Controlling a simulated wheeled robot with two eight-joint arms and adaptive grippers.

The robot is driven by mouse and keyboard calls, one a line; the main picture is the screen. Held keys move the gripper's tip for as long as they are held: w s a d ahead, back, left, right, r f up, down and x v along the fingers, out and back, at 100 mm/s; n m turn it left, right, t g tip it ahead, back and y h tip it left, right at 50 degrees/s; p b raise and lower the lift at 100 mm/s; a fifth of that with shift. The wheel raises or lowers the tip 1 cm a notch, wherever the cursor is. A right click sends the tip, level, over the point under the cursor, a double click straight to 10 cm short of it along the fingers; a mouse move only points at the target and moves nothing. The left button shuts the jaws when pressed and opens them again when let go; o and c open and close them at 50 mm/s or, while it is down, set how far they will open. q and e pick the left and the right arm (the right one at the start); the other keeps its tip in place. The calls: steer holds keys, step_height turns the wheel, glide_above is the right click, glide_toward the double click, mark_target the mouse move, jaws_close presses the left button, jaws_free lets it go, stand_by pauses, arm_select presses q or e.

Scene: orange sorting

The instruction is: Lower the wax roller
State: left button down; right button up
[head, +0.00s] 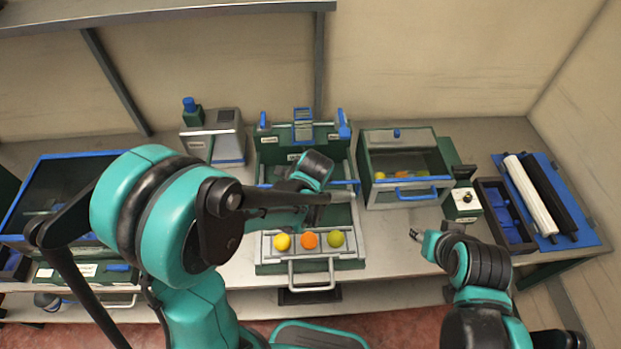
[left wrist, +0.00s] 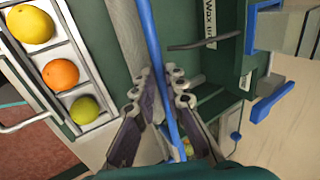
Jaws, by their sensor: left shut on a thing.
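The sorting machine (head: 268,148) stands at the middle of the bench. A blue bar (head: 345,182) runs across it, partly hidden behind my left arm. In the left wrist view the blue bar (left wrist: 154,45) passes between the fingers of my left gripper (left wrist: 160,88), which is shut on it. A green panel beside it carries a label starting "Wax" (left wrist: 211,22). The roller surface itself is not clearly seen. In the head view my left fingers are hidden by my arm. My right gripper (head: 416,236) is apart from the machine, at the bench's front right; its finger gap is unclear.
A front tray (head: 269,257) holds a yellow, an orange and a green fruit in separate compartments. A glass-fronted box (head: 366,190) with fruit inside stands right of the machine. White (head: 528,197) and black (head: 551,195) rollers lie on a blue mat (head: 587,231) at far right.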

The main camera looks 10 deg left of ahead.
arm_select(q)
steer(key=shift+s+d+f+b, duration=0.1)
steer(key=shift+s+f+b, duration=0.2)
steer(key=shift+s+f, duration=0.15)
steer(key=c, duration=1.6)
jaws_free()
steer(key=shift+w+f, duration=0.1)
steer(key=v, duration=1.2)
